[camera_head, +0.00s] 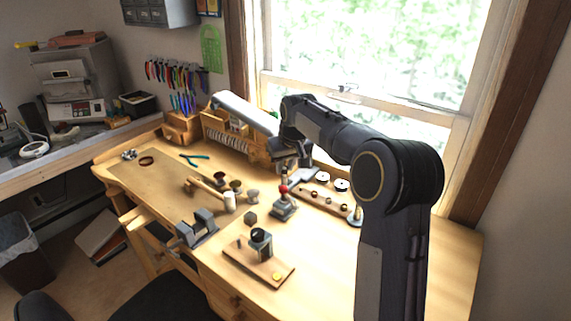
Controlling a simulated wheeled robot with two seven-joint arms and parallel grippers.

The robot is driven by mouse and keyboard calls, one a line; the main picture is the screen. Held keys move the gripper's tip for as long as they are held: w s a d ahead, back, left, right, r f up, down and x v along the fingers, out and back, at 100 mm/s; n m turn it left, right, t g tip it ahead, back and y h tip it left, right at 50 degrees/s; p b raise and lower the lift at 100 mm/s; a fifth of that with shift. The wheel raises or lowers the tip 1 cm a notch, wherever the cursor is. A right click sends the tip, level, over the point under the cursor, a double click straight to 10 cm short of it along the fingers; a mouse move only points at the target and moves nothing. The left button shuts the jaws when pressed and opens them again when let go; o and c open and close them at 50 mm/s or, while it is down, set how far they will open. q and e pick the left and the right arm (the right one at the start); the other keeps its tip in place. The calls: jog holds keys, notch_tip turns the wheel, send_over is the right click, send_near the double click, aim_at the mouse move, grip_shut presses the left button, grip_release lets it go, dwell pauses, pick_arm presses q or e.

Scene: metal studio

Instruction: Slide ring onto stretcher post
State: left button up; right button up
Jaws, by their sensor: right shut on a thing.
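My right gripper (284,171) hangs from my dark arm, fingers pointing down, over the middle of the bench. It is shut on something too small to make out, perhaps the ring. In the picture it is just above a small dark metal stand with a red ball (283,188) on its upright. This looks like the stretcher with its post, its base (284,209) flat on the bench. I cannot tell whether gripper and stand touch. My left gripper is out of view.
A wooden board with a black cylindrical tool (261,240) lies in front. A wooden rack with small round pieces (325,197) is right of the stand. Mallets (213,190) lie left, and a grey vise (197,228) sits at the front edge. The bench's right side is largely clear.

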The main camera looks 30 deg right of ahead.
jog(key=shift+f, duration=0.15)
jog(key=o, duration=1)
jog(key=v, duration=0.8)
jog(key=shift+b, duration=0.4)
jog(key=shift+w+f, duration=0.1)
